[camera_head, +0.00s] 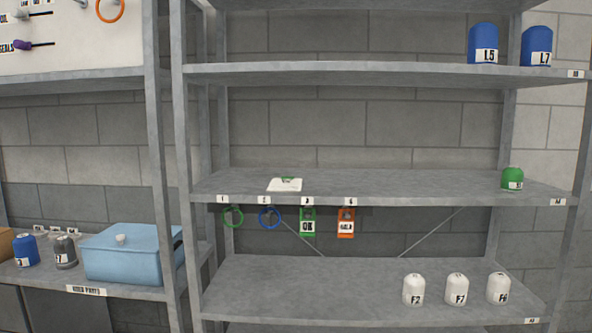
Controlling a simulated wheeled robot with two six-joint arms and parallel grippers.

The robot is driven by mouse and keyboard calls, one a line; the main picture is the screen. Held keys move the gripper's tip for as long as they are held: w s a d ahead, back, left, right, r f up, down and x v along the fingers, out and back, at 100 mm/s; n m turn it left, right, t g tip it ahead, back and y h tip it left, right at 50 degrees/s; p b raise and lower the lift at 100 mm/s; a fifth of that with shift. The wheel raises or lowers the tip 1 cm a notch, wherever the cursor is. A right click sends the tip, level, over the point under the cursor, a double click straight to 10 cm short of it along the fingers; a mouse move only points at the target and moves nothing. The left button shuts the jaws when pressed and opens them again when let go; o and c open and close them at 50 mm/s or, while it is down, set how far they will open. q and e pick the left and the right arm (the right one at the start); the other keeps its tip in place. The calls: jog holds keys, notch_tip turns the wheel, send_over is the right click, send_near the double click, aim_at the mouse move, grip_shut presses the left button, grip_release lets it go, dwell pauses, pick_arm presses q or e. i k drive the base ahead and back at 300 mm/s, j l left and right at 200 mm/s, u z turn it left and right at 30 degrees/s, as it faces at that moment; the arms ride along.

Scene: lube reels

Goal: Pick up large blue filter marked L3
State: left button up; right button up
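Two large blue filters stand upright on the top shelf at the right, one marked L5 (483,42) and one marked L7 (537,45). Another blue filter (25,247) stands on the lower left bench, and its label is too small to read. I cannot make out an L3 mark on any filter in view. Neither of my grippers is in view.
The grey shelf (350,75) is bare left of L5. A small green filter (512,179) stands on the middle shelf. White filters (457,288) stand on the lower shelf. A light blue box (132,254) and a dark grey filter (64,252) occupy the left bench.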

aim_at(27, 253)
jog(key=j+u, duration=0.35)
jog(key=j, duration=0.45)
jog(key=j+u, duration=0.3)
jog(key=j, duration=0.5)
jog(key=i+j+u, duration=0.1)
jog(key=j+u, duration=0.25)
jog(key=j, duration=0.4)
jog(key=i+z, duration=0.3)
jog(key=i, duration=0.3)
